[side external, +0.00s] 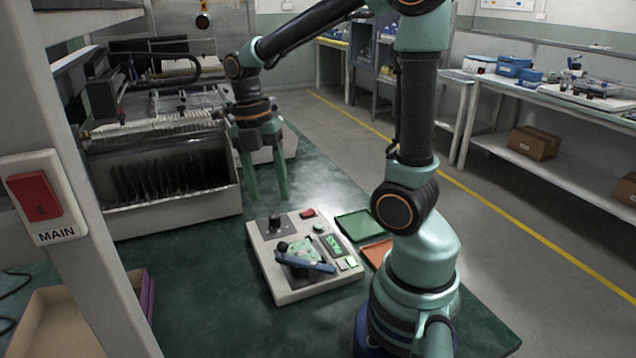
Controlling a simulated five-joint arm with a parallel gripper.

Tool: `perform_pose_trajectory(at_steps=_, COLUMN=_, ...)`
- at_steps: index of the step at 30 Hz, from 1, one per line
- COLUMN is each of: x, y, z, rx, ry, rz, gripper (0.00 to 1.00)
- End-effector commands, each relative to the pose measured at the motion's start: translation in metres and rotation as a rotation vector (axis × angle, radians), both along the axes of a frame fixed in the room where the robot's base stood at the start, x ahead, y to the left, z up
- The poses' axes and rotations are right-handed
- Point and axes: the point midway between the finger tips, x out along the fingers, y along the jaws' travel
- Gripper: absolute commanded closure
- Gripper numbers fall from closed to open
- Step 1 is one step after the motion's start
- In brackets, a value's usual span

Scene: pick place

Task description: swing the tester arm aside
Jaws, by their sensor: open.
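The tester (318,291) is a pale box on the green table, with a lit green display (333,244), a red button and a black knob on top. Its tester arm (306,263) looks like the blue bar with a black pivot that lies across the front of the tester's top. A green board-like piece (298,249) shows beside the bar, partly covered by it. My gripper (266,196) is open, fingers pointing down, above the table behind the tester and apart from it. Nothing shows between the fingers.
A green tray (357,225) and an orange tray (374,252) lie right of the tester, the orange one partly hidden by my arm. A machine with a slotted metal bin (165,207) stands at the left. A post with a red MAIN switch (36,195) fills the near left.

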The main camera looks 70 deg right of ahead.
Motion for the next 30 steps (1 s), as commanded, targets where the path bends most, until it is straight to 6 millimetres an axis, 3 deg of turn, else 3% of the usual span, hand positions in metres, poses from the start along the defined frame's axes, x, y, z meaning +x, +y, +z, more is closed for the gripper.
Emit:
perform_pose_trajectory(at_steps=14, x=0.001, y=0.0, z=0.006, rx=-0.003, ry=0.003, rz=-0.021, gripper=0.41)
perform_pose_trajectory(at_steps=23, x=0.002, y=0.001, z=0.005, rx=-0.053, ry=0.034, rz=-0.322, gripper=0.41)
perform_pose_trajectory(at_steps=30, x=-0.002, y=0.002, z=-0.016, rx=-0.058, ry=0.041, rz=-0.353, gripper=0.41)
